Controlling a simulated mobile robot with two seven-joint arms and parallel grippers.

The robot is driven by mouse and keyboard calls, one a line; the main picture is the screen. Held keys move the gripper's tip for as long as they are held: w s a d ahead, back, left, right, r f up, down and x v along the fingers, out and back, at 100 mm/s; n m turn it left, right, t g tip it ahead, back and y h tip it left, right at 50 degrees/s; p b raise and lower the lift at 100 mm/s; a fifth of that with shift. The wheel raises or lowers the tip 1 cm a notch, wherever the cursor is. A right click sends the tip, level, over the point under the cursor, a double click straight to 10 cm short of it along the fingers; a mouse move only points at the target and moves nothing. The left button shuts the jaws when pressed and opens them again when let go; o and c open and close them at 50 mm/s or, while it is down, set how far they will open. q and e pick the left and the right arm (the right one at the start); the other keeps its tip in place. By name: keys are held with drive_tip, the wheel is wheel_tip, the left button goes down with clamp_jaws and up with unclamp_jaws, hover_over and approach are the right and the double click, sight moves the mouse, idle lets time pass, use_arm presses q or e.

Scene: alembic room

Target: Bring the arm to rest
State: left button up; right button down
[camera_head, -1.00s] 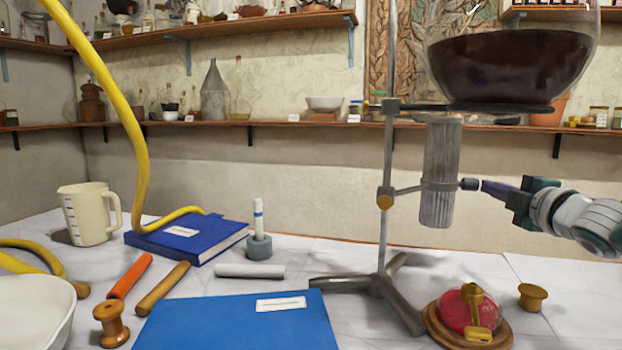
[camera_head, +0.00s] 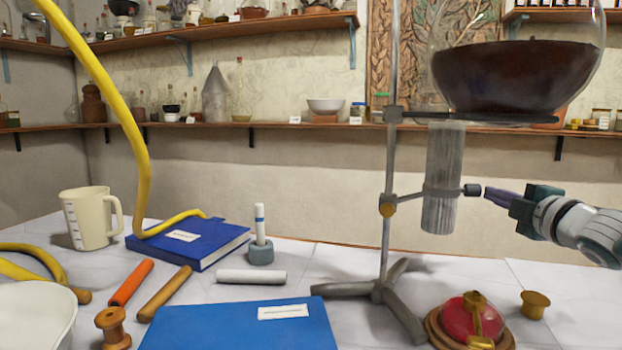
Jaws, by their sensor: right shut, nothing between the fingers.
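My right gripper (camera_head: 500,197) comes in from the right edge at mid-height. Its dark purple fingers are shut with nothing between them and point left at the dark knob (camera_head: 472,190) of the clamp on the metal stand (camera_head: 386,230). A small gap seems to show between the fingertips and the knob. The clamp holds a grey ribbed cylinder (camera_head: 440,205) under a large glass flask (camera_head: 515,75) of dark liquid. My left gripper is not in view.
Below the right arm are a red burner (camera_head: 460,315) on a wooden base and a brass cap (camera_head: 534,304). Two blue books (camera_head: 240,328) (camera_head: 200,245), a beige jug (camera_head: 88,218), a white basin (camera_head: 35,318) and a yellow hose (camera_head: 130,130) lie left. White tabletop shows at right.

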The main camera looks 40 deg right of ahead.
drive_tip(key=p+v, duration=0.7)
drive_tip(key=v, duration=0.2)
drive_tip(key=a+m+g+y+p, duration=0.5)
drive_tip(key=a+p, duration=0.4)
drive_tip(key=a, duration=0.9)
drive_tip(key=s+a+r+m+g+y+p, duration=0.1)
drive_tip(key=s+a+r+g+p, duration=0.2)
drive_tip(key=a, duration=0.4)
drive_tip(key=s+a+r+m+g+y+p, duration=0.1)
drive_tip(key=s+a+r, duration=0.2)
drive_tip(key=s+a, duration=0.3)
drive_tip(key=s+a+r+m+g+y+p, duration=0.2)
drive_tip(key=a+r, duration=0.1)
drive_tip(key=a, duration=0.4)
wheel_tip(320, 180, up, 38)
drive_tip(key=s+a+p, duration=0.1)
drive_tip(key=p, duration=3.7)
drive_tip(key=shift+s+g, duration=0.25)
drive_tip(key=shift+g, duration=0.15)
